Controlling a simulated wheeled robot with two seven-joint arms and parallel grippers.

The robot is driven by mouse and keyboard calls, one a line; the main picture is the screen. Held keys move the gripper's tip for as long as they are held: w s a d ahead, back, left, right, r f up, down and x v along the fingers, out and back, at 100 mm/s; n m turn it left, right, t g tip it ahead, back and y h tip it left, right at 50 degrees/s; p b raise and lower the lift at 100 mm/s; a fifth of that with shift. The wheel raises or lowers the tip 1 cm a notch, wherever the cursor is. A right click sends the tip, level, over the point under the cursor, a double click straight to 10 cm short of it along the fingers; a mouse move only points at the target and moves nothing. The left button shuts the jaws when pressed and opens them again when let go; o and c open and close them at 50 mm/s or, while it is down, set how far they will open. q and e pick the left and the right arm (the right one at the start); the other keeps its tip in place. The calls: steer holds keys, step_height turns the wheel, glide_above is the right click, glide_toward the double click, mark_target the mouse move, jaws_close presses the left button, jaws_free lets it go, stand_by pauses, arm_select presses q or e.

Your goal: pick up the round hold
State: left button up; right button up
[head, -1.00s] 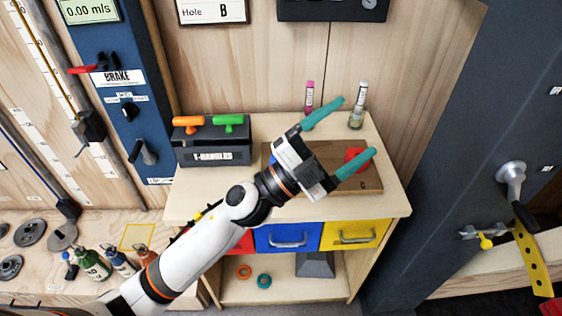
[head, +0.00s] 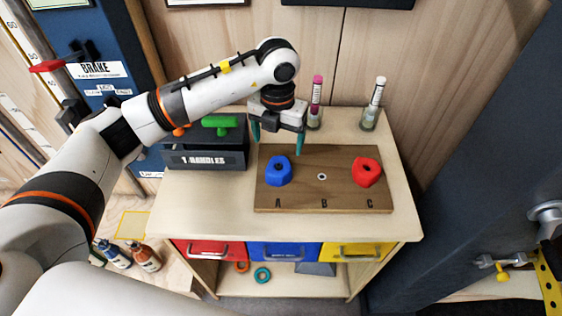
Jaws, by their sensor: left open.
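A blue hold (head: 278,171) with a dark centre hole sits on the wooden board (head: 322,195) at spot A. A red faceted hold (head: 367,172) with a centre hole sits at spot C. Both outlines look somewhat angular, so I cannot tell surely which is the round hold. Spot B between them shows a bare hole. My left gripper (head: 278,143) points down with its teal fingers spread and empty. In the picture it is just above the blue hold, and I see no contact. My right gripper is not in view.
A dark T-handles box (head: 206,154) with an orange and a green handle stands left of the board. Two upright tubes, one pink-capped (head: 316,100) and one white-capped (head: 373,105), stand behind it. The bench top (head: 215,215) is clear in front.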

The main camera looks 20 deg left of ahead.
mark_target(280, 169)
arm_select(q)
step_height(280, 169, down, 4)
steer(key=shift+s+r+p, duration=0.15)
steer(key=shift+p, duration=0.25)
steer(key=shift+f, duration=0.3)
steer(key=shift+d+f+p, duration=0.2)
steer(key=shift+f+p, duration=0.55)
steer(key=shift+f, duration=0.15)
step_height(280, 169, down, 2)
steer(key=shift+f+p, duration=0.2)
steer(key=shift+p, duration=0.1)
steer(key=shift+f, duration=0.5)
steer(key=c, duration=1.2)
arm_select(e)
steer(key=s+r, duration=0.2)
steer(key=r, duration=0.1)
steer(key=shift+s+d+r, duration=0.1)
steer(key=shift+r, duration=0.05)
